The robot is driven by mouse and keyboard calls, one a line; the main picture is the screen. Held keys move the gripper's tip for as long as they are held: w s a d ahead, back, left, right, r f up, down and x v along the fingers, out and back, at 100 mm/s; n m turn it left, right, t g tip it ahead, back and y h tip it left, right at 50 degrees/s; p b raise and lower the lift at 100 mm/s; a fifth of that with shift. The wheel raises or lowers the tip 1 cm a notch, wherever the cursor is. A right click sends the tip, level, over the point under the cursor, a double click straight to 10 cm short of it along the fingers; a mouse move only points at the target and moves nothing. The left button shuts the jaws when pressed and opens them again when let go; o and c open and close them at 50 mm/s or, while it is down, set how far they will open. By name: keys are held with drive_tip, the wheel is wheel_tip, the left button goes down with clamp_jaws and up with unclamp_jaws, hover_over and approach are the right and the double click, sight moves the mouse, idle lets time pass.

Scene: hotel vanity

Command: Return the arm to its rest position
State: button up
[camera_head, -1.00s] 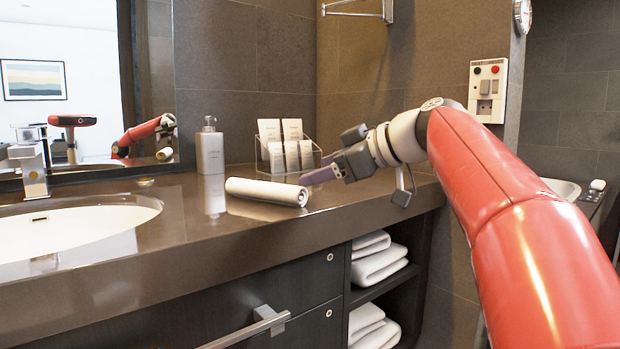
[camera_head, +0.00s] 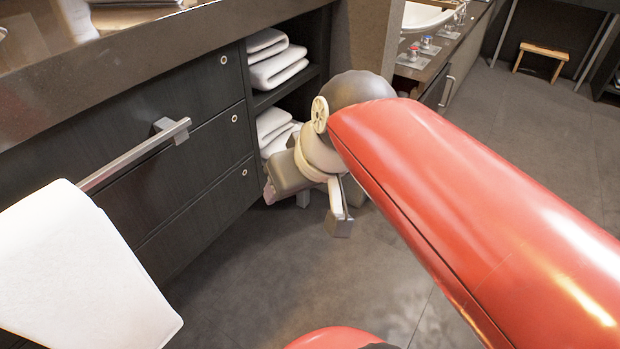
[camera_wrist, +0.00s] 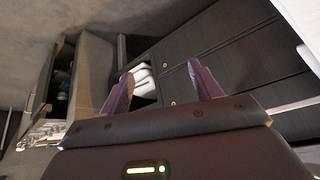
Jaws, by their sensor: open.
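My red arm reaches in from the right in the head view, with its wrist beside the open towel shelf. The fingers point toward the dark cabinet front and the shelf, and touch nothing that I can see.
The dark drawer cabinet (camera_head: 185,165) has a bar handle (camera_head: 140,155). White towels (camera_head: 275,68) lie folded on its shelf. A white towel (camera_head: 75,275) hangs at the lower left. A wooden stool (camera_head: 543,55) stands far back. The floor (camera_head: 300,285) in front is clear.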

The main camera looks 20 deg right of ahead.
drive_tip(key=s+d+f+m+h, duration=0.1)
drive_tip(key=s+d+f, duration=0.1)
drive_tip(key=s+f, duration=0.2)
wheel_tip(320, 180, down, 2)
drive_tip(key=shift+s+f, duration=0.1)
drive_tip(key=shift+s, duration=0.25)
